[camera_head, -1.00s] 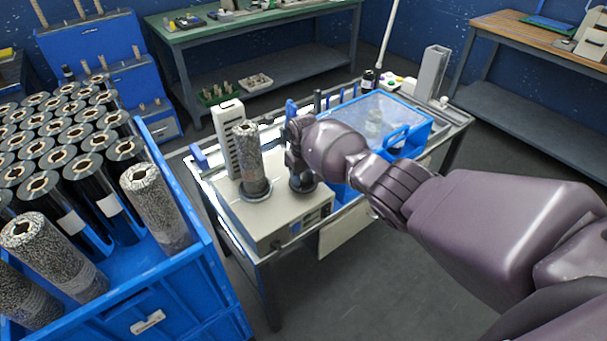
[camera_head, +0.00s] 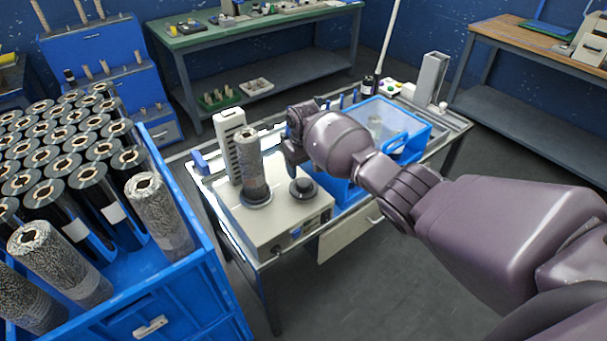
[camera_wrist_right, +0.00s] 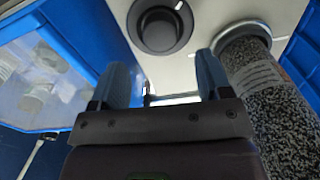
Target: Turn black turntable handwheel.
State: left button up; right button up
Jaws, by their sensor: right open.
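The black handwheel (camera_head: 303,189) sits on top of the light grey turntable machine (camera_head: 262,225), toward its right side. It also shows in the right wrist view (camera_wrist_right: 159,27), round with a raised centre cap and a white mark beside it. A speckled roll (camera_head: 251,168) stands upright on the machine's turntable, left of the handwheel. My right gripper (camera_head: 291,160) is above and behind the handwheel, apart from it. In the right wrist view its two blue-grey fingers (camera_wrist_right: 165,80) are spread with nothing between them. My left gripper is out of view.
A blue crate (camera_head: 190,290) of black and speckled rolls stands at the left. A blue bin with a clear lid (camera_head: 385,120) is on the bench right of the machine. A white slotted upright (camera_head: 227,140) stands behind the roll.

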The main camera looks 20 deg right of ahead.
aim_at(303, 182)
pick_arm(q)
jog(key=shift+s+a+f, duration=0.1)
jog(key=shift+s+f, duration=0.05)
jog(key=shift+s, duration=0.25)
pick_arm(e)
notch_tip(303, 182, up, 5)
jog(key=shift+f, duration=0.1)
